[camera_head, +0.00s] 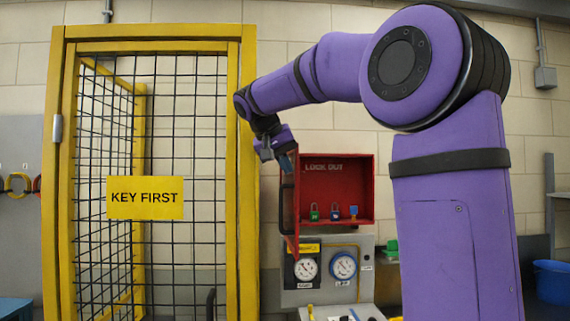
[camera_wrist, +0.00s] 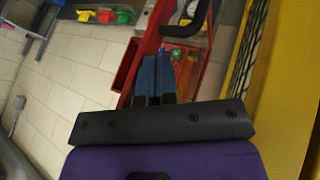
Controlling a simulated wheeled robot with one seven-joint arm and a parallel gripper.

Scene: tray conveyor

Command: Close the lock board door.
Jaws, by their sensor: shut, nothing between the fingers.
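The red lock board (camera_head: 336,186), marked LOCK OUT, is on the wall to the right of the yellow cage door. Its red-framed door (camera_head: 296,190) stands open at the left side, seen nearly edge-on, with a dark handle on it. My gripper (camera_head: 290,160) is shut and empty, at the upper part of that door. In the wrist view the blue fingertips (camera_wrist: 153,72) are together, close to red edges of the board and door; a dark curved handle (camera_wrist: 197,22) shows just beyond. I cannot tell whether the fingers touch the door.
Several small padlocks (camera_head: 335,212) stand inside the board. A grey gauge panel (camera_head: 325,270) is below it. The yellow cage door (camera_head: 145,198) with a KEY FIRST sign is close on the left. A blue bucket (camera_head: 551,279) is at far right.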

